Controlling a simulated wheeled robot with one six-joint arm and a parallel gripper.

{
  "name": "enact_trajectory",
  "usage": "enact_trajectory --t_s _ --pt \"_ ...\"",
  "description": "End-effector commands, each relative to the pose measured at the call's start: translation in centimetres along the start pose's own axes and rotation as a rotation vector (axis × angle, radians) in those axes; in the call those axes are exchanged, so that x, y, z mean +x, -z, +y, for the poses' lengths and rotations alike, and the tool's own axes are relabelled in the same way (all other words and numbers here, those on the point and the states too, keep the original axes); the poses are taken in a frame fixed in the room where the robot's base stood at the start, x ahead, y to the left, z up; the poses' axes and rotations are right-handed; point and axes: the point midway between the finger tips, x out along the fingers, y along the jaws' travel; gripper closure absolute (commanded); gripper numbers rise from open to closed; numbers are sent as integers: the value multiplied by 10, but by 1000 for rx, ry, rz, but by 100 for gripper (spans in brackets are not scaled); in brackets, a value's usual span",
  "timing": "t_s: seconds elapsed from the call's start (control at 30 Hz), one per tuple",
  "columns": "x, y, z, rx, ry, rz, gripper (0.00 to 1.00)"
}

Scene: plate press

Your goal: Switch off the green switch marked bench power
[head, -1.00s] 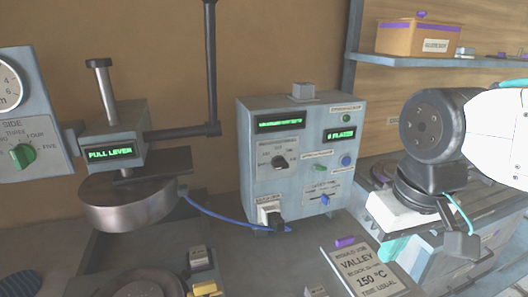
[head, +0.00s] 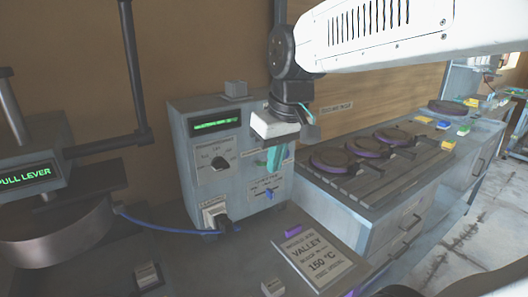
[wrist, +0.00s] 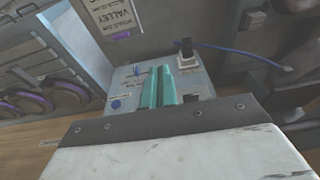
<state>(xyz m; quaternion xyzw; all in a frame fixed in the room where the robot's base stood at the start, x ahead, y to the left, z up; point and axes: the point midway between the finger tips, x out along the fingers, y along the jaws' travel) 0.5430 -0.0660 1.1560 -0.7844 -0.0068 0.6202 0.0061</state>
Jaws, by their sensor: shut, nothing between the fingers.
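The grey control box (head: 183,165) stands on the bench against the wall, with a green display, a black dial and a blue slider (head: 269,194) on its front. My gripper (head: 273,172) has teal fingers, shut and empty, in front of the right part of this panel. The small green switch on that part is hidden behind my fingers, and I cannot read its label. I cannot tell whether the fingertips touch the panel.
A sign card (head: 322,260) lies in front of the box. A press with a lever (head: 60,230) stands left. Right is a bench with purple-rimmed round plates (head: 340,158).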

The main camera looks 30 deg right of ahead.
Motion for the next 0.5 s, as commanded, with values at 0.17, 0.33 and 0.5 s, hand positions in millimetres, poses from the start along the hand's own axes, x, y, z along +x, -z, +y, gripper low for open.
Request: enact_trajectory --t_s 0.17,0.33,0.5 --pt "-3 80 44 6 -9 71 100" --pt "-2 114 69 4 -18 109 100" --pt "-2 120 73 1 -20 117 100"
